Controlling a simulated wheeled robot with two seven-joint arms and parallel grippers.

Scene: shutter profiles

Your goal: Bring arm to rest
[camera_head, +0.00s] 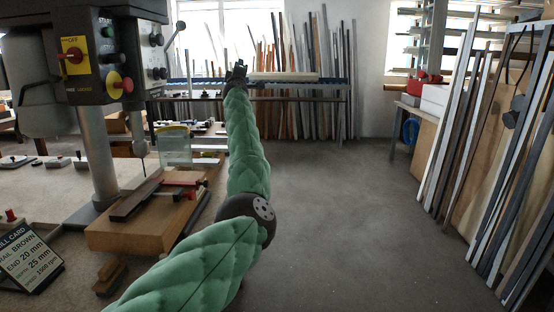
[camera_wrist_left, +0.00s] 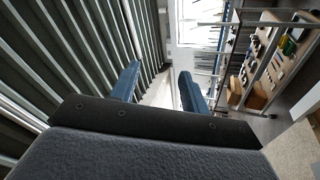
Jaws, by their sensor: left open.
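My left arm, in a green padded cover, comes in from the bottom left of the head view and reaches forward and up. Its small dark gripper (camera_head: 237,72) is at the far end, in front of the back rack. In the left wrist view the left gripper (camera_wrist_left: 160,82) has two blue fingers standing apart, with nothing between them. My right gripper is in neither view.
A drill press (camera_head: 98,150) stands at the left, with a wooden block (camera_head: 140,235) and a brown profile (camera_head: 136,200) beside it. Profiles (camera_head: 480,170) lean along the right wall. A back rack (camera_head: 270,85) holds more. The grey floor (camera_head: 350,220) is clear.

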